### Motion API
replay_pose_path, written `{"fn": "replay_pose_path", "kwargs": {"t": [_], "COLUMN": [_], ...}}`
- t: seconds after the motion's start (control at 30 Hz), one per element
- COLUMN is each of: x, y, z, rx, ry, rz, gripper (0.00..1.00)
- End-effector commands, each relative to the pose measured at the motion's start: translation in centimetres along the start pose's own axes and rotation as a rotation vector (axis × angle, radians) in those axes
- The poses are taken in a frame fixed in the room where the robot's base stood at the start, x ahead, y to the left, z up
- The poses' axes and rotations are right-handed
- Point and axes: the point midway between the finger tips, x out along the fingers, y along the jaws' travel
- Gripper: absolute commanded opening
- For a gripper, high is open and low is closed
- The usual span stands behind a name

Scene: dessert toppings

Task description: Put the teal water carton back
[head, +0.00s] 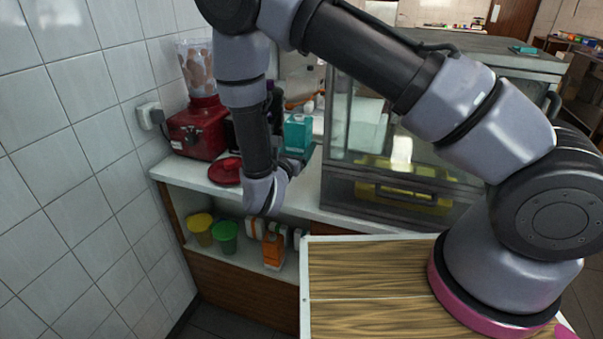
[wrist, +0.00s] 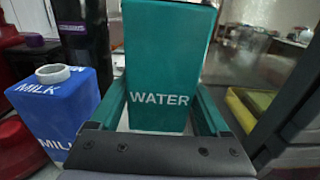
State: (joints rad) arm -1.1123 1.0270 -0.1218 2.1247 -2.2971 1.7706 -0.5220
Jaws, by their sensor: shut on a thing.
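The teal water carton (wrist: 168,65) stands upright between my gripper's fingers (wrist: 165,118) in the wrist view, with its WATER label facing the camera. My gripper is shut on it. In the head view the teal carton (head: 298,133) shows above the white counter (head: 318,190), beside my gripper (head: 298,152). My arm hides part of the area around it. I cannot tell whether the carton's base touches the counter.
A blue milk carton (wrist: 58,105) stands just left of my gripper. A red blender (head: 198,125) and red plate (head: 225,171) are on the counter's left. A glass case (head: 385,150) stands right. The lower shelf holds yellow and green cups (head: 226,235) and an orange carton (head: 273,247).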

Motion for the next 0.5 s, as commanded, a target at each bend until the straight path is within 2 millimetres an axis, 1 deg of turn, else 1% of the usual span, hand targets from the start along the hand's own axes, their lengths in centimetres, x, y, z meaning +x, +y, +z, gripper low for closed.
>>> {"fn": "replay_pose_path", "kwargs": {"t": [0.03,0.1,0.33,0.5], "x": [0.1,0.1,0.1,0.1], "y": [-0.1,-0.1,0.0,-0.1], "z": [-1.1,-2.1,-3.9,-6.5], "rx": [-0.003,-0.003,-0.001,-0.002], "ry": [0.0,0.001,0.0,0.001], "rz": [-0.002,-0.002,0.0,-0.001], "gripper": [0.0,0.0,0.0,0.0]}}
